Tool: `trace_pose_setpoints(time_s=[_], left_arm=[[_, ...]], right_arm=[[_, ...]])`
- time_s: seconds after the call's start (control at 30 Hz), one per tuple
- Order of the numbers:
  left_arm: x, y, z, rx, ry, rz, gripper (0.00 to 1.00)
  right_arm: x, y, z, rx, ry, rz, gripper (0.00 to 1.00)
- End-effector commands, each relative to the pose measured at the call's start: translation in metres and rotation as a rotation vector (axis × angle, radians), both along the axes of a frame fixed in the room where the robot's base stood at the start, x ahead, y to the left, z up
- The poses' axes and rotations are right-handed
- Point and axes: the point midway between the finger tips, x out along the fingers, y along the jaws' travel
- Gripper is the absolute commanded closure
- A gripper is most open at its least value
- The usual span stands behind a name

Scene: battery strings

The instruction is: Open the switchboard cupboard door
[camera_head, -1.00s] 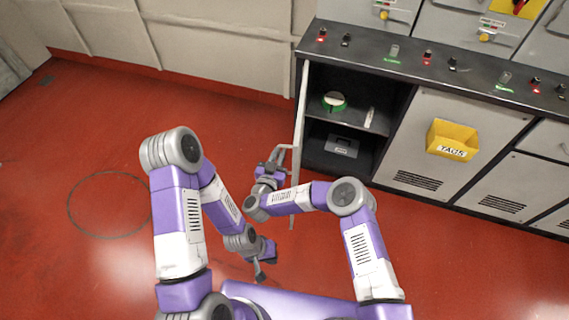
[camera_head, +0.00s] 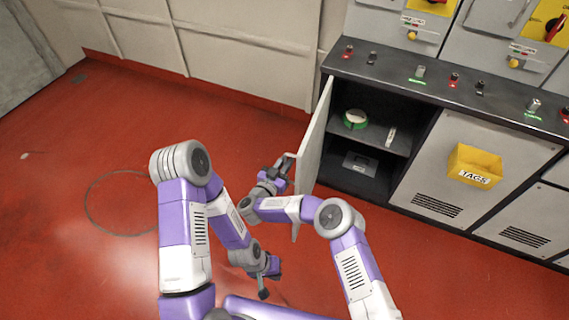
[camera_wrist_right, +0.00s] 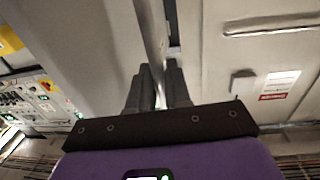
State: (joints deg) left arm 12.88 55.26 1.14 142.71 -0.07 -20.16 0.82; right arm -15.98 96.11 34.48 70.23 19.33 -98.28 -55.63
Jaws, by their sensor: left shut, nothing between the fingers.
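The switchboard cupboard door (camera_head: 314,145) stands swung well out from the cupboard (camera_head: 372,137), with its inner face in view. My right gripper (camera_head: 283,168) is at this handle. In the right wrist view its two dark fingers (camera_wrist_right: 158,88) stand close on both sides of a thin pale bar (camera_wrist_right: 152,35), seemingly closed on it. My left gripper (camera_head: 267,283) is shut and empty, low above the red floor, apart from the door.
Inside the cupboard, a green roll (camera_head: 355,119) and a small pale item (camera_head: 391,136) stand on the shelf, with a dark box (camera_head: 360,161) below. A yellow tags bin (camera_head: 474,166) hangs on the panel to the right. The red floor (camera_head: 60,200) at left is clear.

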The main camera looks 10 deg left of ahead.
Motion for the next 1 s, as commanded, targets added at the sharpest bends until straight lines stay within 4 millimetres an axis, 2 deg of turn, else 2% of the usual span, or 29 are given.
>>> trace_pose_setpoints(time_s=[0.03, 0.1, 0.4, 0.8, 1.0], left_arm=[[0.0, 0.0, 0.0, 0.0, 0.0, 0.0, 1.0], [0.0, 0.0, 0.0, 0.0, 0.0, 0.0, 1.0], [0.0, 0.0, 0.002, 0.0, 0.0, 0.0, 1.0], [0.0, 0.0, 0.022, 0.0, 0.0, 0.0, 1.0], [0.0, 0.0, 0.024, 0.0, 0.0, 0.0, 1.0]], right_arm=[[0.005, -0.006, 0.005, 0.0, -0.011, -0.014, 0.75], [0.004, -0.005, 0.004, 0.0, -0.009, -0.012, 0.69], [-0.001, -0.001, 0.002, 0.0, -0.005, -0.005, 0.69], [-0.058, 0.016, 0.004, -0.001, -0.006, -0.006, 0.69], [-0.069, 0.018, 0.003, 0.0, -0.007, -0.01, 0.69]])
